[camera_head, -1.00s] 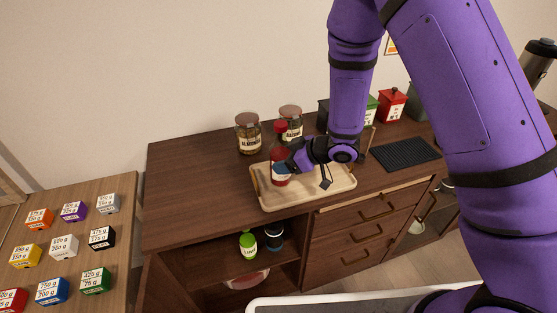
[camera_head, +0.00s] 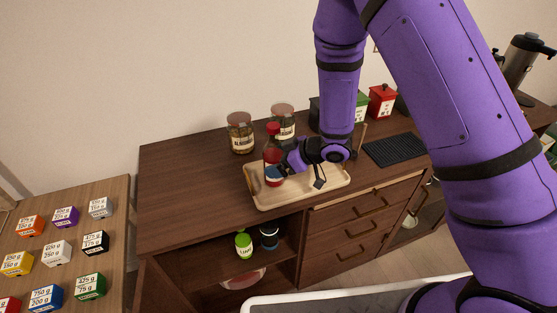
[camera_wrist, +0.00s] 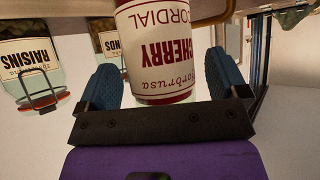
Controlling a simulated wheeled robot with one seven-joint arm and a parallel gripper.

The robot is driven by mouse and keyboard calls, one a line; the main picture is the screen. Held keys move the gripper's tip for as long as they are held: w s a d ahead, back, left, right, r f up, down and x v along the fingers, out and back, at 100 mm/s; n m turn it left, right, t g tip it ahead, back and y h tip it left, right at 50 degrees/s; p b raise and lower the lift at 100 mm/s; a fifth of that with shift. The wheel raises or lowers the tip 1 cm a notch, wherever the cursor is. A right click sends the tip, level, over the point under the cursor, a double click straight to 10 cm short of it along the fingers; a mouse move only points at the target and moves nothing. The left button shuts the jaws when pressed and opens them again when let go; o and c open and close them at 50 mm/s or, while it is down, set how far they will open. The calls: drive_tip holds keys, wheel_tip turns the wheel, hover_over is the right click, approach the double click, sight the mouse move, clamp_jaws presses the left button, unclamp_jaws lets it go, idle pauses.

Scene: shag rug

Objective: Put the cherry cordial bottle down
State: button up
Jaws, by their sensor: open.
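The cherry cordial bottle (camera_head: 271,157), dark red with a red cap and a cream label, stands upright on the tan wooden tray (camera_head: 313,196), near its left end. In the wrist view the cordial bottle (camera_wrist: 155,45) shows upside down, with its label facing the camera. My gripper (camera_head: 279,171) is at the lower part of the bottle. In the wrist view my gripper (camera_wrist: 160,85) has its blue-padded fingers on either side of the bottle, open, with a gap visible at least on the right.
Behind the tray stand an almonds jar (camera_head: 240,133) and a raisins jar (camera_head: 283,122). A red canister (camera_head: 381,102) and a black ribbed mat (camera_head: 394,150) are to the right. A lower shelf holds a green-capped bottle (camera_head: 243,245). The cabinet top left of the tray is clear.

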drive_tip(key=s+d+r+m+t+h, duration=0.3)
drive_tip(key=d+r+m+t+h, duration=0.35)
drive_tip(key=d+r, duration=1.8)
drive_tip(key=s+r+m+g+h, duration=0.2)
drive_tip(key=s+r, duration=0.3)
drive_tip(key=s, duration=0.7)
drive_tip(key=s+d+r+m+g+h, duration=0.1)
drive_tip(key=s+r+m+g, duration=0.3)
drive_tip(key=s, duration=0.8)
wheel_tip(320, 180, up, 2)
drive_tip(key=shift+m+h, duration=0.35)
drive_tip(key=shift+w+d, duration=0.1)
